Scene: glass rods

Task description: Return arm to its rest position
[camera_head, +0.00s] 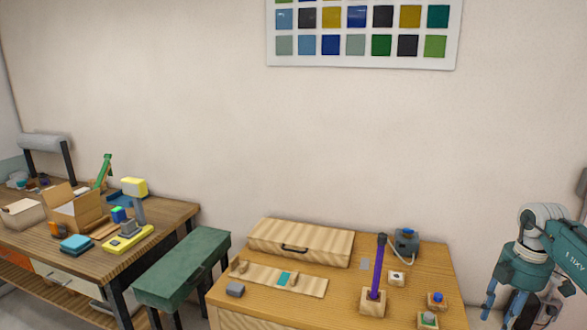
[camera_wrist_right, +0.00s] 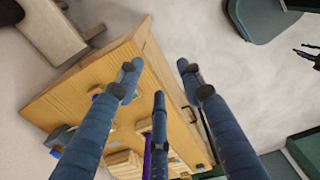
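My right gripper (camera_head: 503,308) hangs fingers-down at the right edge of the head view, to the right of the wooden table (camera_head: 340,300) and apart from it. In the right wrist view its fingers (camera_wrist_right: 160,80) are spread, with nothing held between them. A purple rod (camera_head: 379,265) with a dark top stands upright in a wooden block (camera_head: 372,304) on the table. In the right wrist view part of the purple rod (camera_wrist_right: 147,160) shows low down, partly behind the middle finger. My left gripper does not show clearly in either view.
A wooden case (camera_head: 300,240) lies at the table's back. Small blocks with a blue ball (camera_head: 437,298) and a pale ball (camera_head: 428,318) sit at its right, near a teal-grey device (camera_head: 405,241). A green bench (camera_head: 182,270) and a cluttered workbench (camera_head: 180,213) stand left.

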